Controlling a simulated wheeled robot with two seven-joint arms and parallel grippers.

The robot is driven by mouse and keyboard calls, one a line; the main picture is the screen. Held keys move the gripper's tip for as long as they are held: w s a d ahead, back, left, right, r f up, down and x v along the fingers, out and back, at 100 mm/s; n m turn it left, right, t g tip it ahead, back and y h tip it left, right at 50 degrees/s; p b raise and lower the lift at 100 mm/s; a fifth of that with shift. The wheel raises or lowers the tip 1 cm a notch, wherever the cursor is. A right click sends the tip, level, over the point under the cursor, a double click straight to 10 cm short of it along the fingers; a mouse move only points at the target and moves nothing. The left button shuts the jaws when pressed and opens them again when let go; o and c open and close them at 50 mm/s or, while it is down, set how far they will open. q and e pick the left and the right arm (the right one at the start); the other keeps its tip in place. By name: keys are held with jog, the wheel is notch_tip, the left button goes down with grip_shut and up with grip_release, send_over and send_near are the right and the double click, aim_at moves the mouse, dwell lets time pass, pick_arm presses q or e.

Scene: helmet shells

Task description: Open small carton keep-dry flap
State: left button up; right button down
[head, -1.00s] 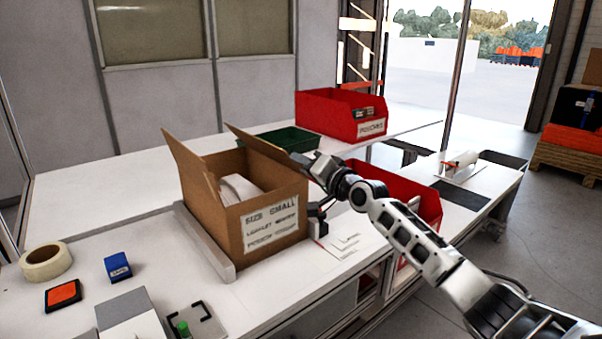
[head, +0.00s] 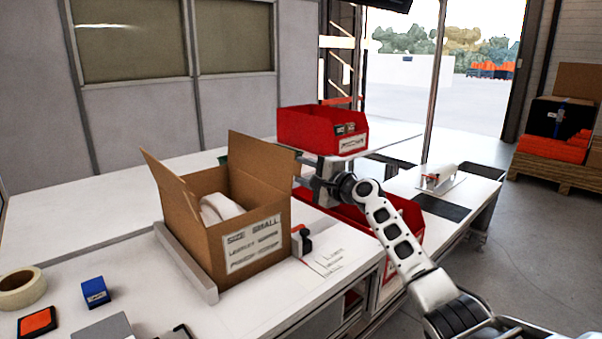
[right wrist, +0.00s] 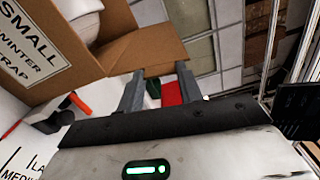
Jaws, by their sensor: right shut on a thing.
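The small carton (head: 250,238) is brown with a white size label on its front and stands on the white bench. White contents show inside. Its left flap (head: 165,182) stands up and leans outward. The far-right flap (head: 262,168) also stands up; the brown flap shows in the right wrist view (right wrist: 148,50). My right gripper (head: 309,172) is at the outer end of this flap. In the right wrist view its fingers (right wrist: 160,72) are shut on the flap's edge. No keep-dry mark is readable on it. My left gripper is out of view.
Red bins stand behind (head: 322,130) and to the right (head: 408,225) of the carton. A tape roll (head: 20,288), a blue box (head: 95,292) and an orange-topped pad (head: 38,322) lie at left. A pale rail (head: 185,262) runs along the carton's left side.

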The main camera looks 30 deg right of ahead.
jog(key=shift+w+d+m, duration=0.1)
jog(key=shift+d+m, duration=0.15)
jog(key=shift+m, duration=0.15)
jog(key=shift+f, duration=0.1)
jog(key=c, duration=0.9)
grip_release()
jog(key=shift+d, duration=0.1)
jog(key=s, duration=0.5)
jog(key=s+d, duration=0.1)
jog(key=s, duration=0.4)
jog(key=s+d+b, duration=0.1)
jog(key=s, duration=0.4)
jog(key=shift+s+d, duration=0.2)
jog(key=shift+s, duration=0.2)
